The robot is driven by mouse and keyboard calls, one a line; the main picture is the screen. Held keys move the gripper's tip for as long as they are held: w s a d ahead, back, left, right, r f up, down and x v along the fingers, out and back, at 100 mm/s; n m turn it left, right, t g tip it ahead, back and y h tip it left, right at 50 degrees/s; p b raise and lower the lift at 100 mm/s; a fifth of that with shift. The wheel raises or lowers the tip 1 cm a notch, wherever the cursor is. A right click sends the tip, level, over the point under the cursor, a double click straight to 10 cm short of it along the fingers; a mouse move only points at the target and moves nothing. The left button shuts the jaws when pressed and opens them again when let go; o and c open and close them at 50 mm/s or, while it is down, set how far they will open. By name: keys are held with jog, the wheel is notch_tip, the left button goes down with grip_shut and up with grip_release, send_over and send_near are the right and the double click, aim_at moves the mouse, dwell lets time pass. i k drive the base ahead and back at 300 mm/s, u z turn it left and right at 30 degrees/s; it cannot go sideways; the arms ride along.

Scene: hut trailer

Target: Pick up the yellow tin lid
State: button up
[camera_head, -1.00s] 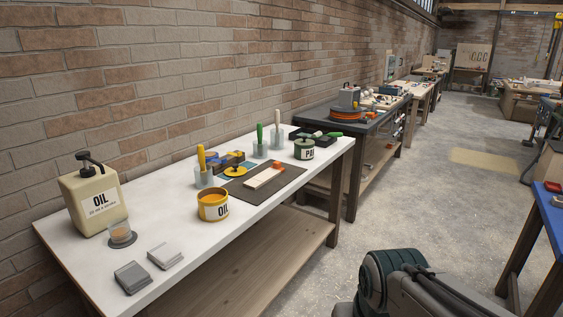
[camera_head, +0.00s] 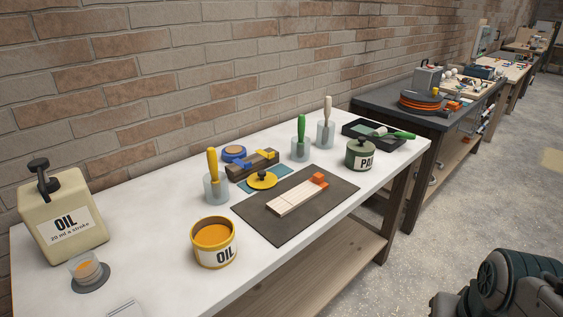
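The yellow tin lid (camera_head: 262,180) is a round yellow disc with a small dark knob on top. It lies on a teal mat (camera_head: 281,171) on the white table, just behind the dark grey mat. The yellow oil tin (camera_head: 214,243) stands open in front of it to the left, with orange contents showing. My gripper is not in view. Part of my dark green and grey arm shows at the lower right, far from the lid.
Around the lid stand a cup with a yellow-handled tool (camera_head: 214,187), a block with blue and yellow parts (camera_head: 252,163) and a dark mat (camera_head: 246,213) bearing a wooden strip. An oil jug (camera_head: 62,217) and green tin (camera_head: 360,155) stand further off. The white table's (camera_head: 145,240) left part has bare room.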

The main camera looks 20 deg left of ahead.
aim_at(262, 179)
jog(key=u, duration=0.8)
jog(key=i, duration=1.05)
jog(key=u, duration=0.95)
